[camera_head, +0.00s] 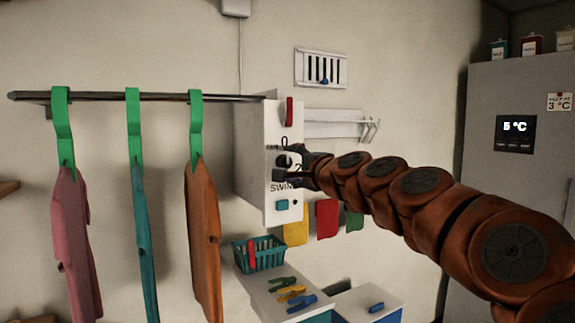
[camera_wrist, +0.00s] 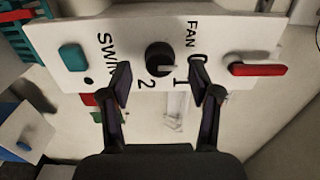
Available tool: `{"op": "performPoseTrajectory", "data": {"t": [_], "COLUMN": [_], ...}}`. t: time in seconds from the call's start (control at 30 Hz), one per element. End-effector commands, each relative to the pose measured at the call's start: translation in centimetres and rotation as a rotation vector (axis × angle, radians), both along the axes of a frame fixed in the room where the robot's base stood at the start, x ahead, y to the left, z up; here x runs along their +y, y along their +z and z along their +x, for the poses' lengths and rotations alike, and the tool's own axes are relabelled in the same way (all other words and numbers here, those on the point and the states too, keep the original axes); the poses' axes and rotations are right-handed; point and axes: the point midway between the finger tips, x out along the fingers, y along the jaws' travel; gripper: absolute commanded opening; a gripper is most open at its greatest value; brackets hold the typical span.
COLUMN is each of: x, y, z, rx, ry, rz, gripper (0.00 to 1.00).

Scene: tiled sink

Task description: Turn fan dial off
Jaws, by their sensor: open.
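The fan dial (camera_wrist: 159,57) is a round black knob on a white control panel (camera_wrist: 225,35), between the labels FAN and SWING. Its pale pointer mark points to the lower right in the wrist view, toward the side of the 1. The numbers 0, 1 and 2 stand around it. My gripper (camera_wrist: 162,80) is open, its two dark fingertips apart on either side of the dial, with no visible contact. In the head view my gripper (camera_head: 292,168) is at the panel (camera_head: 252,150) and covers part of the dial area.
A red switch (camera_wrist: 258,69) and a teal button (camera_wrist: 73,57) sit on the same panel. A rail with hanging clothes (camera_head: 203,240) extends left of it. A teal basket (camera_head: 259,254) and several clothes pegs (camera_head: 290,293) lie below. A fridge (camera_head: 500,85) stands at the right.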

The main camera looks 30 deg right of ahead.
Motion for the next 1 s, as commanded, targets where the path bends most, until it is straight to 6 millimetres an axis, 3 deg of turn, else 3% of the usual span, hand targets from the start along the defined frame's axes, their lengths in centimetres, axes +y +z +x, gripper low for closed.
{"op": "performPoseTrajectory", "data": {"t": [0.5, 0.7, 1.0], "x": [0.7, 0.9, 0.9], "y": [0.1, -0.1, -0.1], "z": [-7.8, -9.1, -9.5], "rx": [-0.001, 0.001, 0.002], "ry": [0.0, 0.001, 0.001], "rz": [-0.001, 0.0, -0.001], "gripper": [0.62, 0.62, 0.62]}}
